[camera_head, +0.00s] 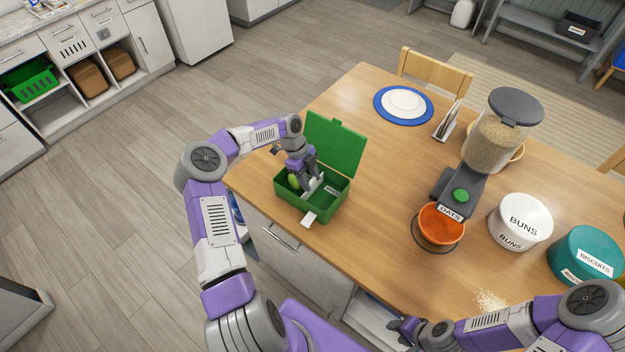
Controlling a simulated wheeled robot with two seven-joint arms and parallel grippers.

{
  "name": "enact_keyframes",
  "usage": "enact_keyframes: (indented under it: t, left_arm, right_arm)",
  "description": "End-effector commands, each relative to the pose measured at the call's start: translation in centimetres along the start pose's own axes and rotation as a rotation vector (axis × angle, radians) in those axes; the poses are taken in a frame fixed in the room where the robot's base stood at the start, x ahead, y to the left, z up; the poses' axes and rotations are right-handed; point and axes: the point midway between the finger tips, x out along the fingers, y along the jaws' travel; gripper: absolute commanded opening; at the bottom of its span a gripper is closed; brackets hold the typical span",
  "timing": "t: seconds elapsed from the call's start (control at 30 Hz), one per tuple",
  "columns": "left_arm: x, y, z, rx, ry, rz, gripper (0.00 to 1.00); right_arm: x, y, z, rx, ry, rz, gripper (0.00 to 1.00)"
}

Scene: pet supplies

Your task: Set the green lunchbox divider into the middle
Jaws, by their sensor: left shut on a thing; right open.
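The green lunchbox (327,209) stands on the wooden table near its left edge, its lid (335,143) raised at the back. My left gripper (308,184) reaches down inside the box and is shut on a pale, thin divider (315,186), which stands around the middle of the box. Its lower edge is hidden, so I cannot tell whether it touches the floor of the box. A light-green rounded item (294,182) lies in the left part. My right gripper (404,327) is open and empty, low at the table's front side.
An orange bowl (441,226) sits under a grain dispenser (490,143) labelled oats. White (521,221) and teal (584,256) canisters stand at right. A plate on a blue mat (403,104) lies at the back. Spilled grains (490,300) lie near the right arm. Table right of the lunchbox is clear.

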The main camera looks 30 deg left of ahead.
Motion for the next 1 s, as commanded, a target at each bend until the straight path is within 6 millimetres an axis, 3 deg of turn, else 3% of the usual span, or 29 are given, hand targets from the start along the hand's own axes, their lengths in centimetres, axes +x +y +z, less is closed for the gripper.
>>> enact_keyframes:
  t: [0.03,0.2,0.57,1.0]
  left_arm:
    - [0.0,-0.1,-0.1,0.001,0.000,-0.001,0.49]
    - [0.0,-0.1,-0.1,0.001,0.000,-0.001,0.72]
    - [-0.7,-0.1,0.0,0.000,-0.001,-0.003,0.72]
    - [-7.1,-0.1,0.0,0.000,-0.002,-0.003,0.72]
  right_arm:
    - [0.0,0.0,0.0,0.000,0.000,0.000,0.43]
    - [0.0,0.0,0.0,0.000,0.000,0.000,0.43]
    - [0.1,0.0,0.0,0.000,0.000,0.000,0.43]
    - [0.5,0.2,0.0,0.000,0.000,0.000,0.43]
